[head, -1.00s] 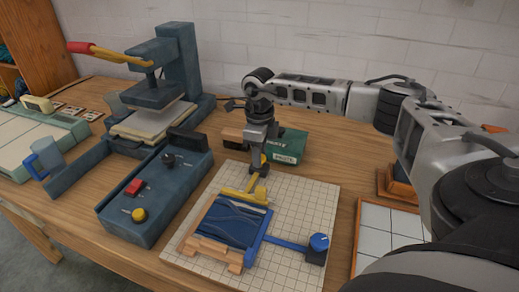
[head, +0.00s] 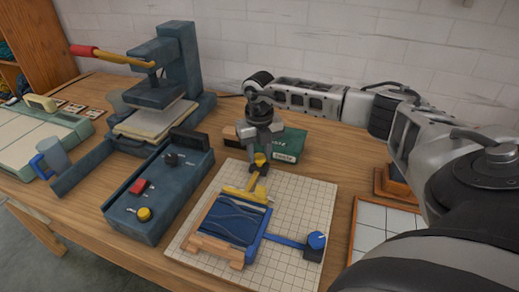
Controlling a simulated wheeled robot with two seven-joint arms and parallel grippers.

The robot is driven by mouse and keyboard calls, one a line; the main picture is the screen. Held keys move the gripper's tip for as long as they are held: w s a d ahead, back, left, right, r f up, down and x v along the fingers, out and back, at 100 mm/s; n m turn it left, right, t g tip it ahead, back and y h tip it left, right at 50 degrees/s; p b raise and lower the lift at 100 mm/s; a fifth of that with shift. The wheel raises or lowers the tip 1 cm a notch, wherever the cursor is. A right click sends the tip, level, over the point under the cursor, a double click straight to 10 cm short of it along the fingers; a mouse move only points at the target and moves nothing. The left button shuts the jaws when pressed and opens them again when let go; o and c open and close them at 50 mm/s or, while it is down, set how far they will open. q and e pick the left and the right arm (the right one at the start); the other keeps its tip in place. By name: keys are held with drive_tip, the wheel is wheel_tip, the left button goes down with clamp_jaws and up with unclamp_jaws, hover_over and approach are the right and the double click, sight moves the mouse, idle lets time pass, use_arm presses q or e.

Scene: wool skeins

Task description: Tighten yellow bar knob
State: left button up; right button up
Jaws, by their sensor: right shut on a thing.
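The yellow bar (head: 246,194) lies along the back edge of a small wooden frame holding dark blue wool cloth (head: 232,220). Its yellow knob (head: 260,158) stands at the bar's far end. My right gripper (head: 259,168) points down over this knob, its fingers on either side of it, shut on it. The fingers partly hide the knob and its stem. My left gripper is not in view.
The frame lies on a gridded white board (head: 300,200). A blue control box (head: 160,190) with red and yellow buttons and a press (head: 178,70) stand to the left. A green box (head: 288,145) sits behind the gripper. A white tiled tray (head: 383,230) is at right.

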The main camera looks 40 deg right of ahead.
sight(259, 156)
drive_tip(key=shift+w+r+m+p, duration=0.1)
drive_tip(key=shift+m+p, duration=0.1)
drive_tip(key=shift+m, duration=0.45)
drive_tip(key=shift+r+m+p, duration=0.1)
drive_tip(key=shift+m+p, duration=0.05)
drive_tip(key=shift+m, duration=0.5)
drive_tip(key=shift+d+m, duration=0.1)
drive_tip(key=shift+m, duration=0.2)
drive_tip(key=o, duration=1)
drive_tip(key=shift+f, duration=0.1)
wheel_tip(259, 156, up, 16)
drive_tip(key=shift+b, duration=0.8)
